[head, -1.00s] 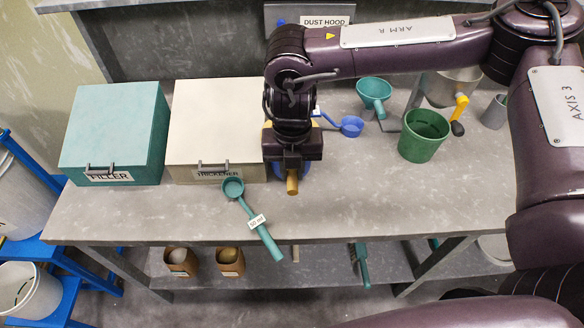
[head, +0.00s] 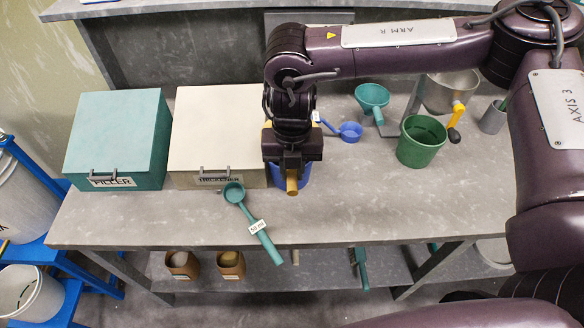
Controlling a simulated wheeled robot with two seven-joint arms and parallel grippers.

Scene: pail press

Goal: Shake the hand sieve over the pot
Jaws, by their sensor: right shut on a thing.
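My right gripper (head: 291,168) points down over the front middle of the bench and is shut. A short tan handle end (head: 292,186), seemingly of the hand sieve, sticks out from between its fingers. The rest of the sieve is hidden behind the gripper and wrist. A blue pot (head: 306,175) stands on the bench behind the gripper. My left gripper is not in view.
The teal FILLER box (head: 117,140) and cream THICKENER box (head: 214,130) stand left. A teal scoop (head: 254,226) overhangs the front edge. A blue scoop (head: 350,131), teal funnel (head: 372,98) and green pail (head: 421,142) stand right. The front right bench top (head: 420,205) is clear.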

